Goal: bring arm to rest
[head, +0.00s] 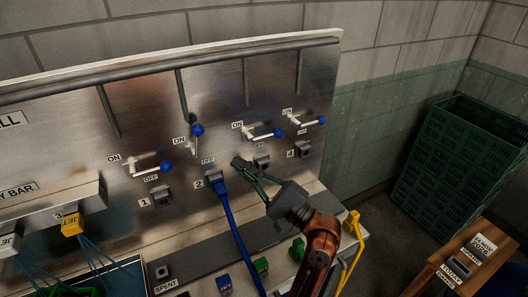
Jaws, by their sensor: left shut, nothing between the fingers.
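My left gripper (240,163) shows in the head view with its fingers shut and empty. It is in front of the steel panel (228,100), to the right of the blue plug (219,188) at socket 2 and close to socket 3 (262,160). I cannot tell whether the fingertips touch the panel. My reddish-brown arm comes up from the lower right. My right gripper does not show.
The panel has blue-knobbed levers; the second lever's knob (197,130) is up, the others point right. A blue cable (236,232) hangs from socket 2. Yellow (354,218) and green (298,248) connectors lie nearby. Green crates (455,165) stand right.

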